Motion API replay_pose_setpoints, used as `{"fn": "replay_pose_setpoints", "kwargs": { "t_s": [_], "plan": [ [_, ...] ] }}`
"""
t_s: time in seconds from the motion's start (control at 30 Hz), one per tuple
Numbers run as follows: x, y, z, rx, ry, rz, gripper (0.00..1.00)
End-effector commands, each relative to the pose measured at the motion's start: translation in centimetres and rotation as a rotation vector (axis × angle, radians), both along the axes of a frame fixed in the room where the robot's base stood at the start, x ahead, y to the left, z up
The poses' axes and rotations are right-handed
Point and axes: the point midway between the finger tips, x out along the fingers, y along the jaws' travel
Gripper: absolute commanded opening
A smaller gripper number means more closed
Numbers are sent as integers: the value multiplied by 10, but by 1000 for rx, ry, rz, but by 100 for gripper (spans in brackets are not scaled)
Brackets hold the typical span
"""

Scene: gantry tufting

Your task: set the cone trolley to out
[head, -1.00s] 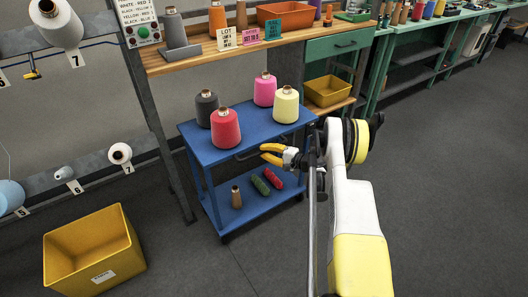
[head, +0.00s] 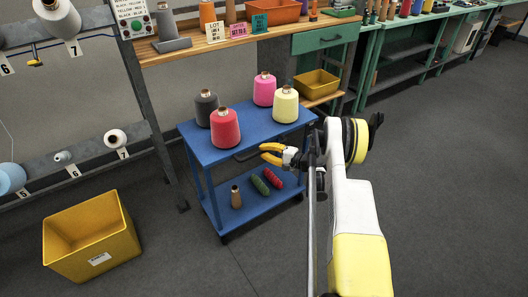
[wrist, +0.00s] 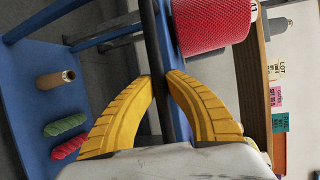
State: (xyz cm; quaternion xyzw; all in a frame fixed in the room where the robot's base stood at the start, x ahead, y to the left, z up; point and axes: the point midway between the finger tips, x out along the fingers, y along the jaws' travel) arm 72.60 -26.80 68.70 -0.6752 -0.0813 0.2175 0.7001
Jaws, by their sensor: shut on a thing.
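The blue cone trolley (head: 205,150) stands on the floor in front of the wooden bench. Its top carries a red cone (head: 225,128), a dark grey cone (head: 207,105), a pink cone (head: 264,90) and a cream cone (head: 285,105). A brown cone (head: 236,197) and green and red bundles lie on its lower shelf. My gripper (head: 268,153) is shut on the trolley's dark handle (head: 246,154) at the near side. In the wrist view, the yellow fingers (wrist: 160,80) close around the dark bar (wrist: 158,40), beside the red cone.
The wooden bench (head: 190,42) with its metal leg stands behind the trolley. A yellow crate (head: 118,240) sits on the floor at left. A creel with numbered spools is at far left. The floor to the right and in front is clear.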

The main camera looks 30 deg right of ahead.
Motion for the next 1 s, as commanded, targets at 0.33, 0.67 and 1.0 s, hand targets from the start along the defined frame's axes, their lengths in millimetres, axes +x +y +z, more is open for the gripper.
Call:
{"fn": "replay_pose_setpoints", "kwargs": {
  "t_s": [0.33,0.67,1.0],
  "plan": [
    [0,0,0,0,0,0,38],
    [-11,-6,3,0,0,-3,38],
    [-77,-37,16,-1,0,-3,38]
  ]
}}
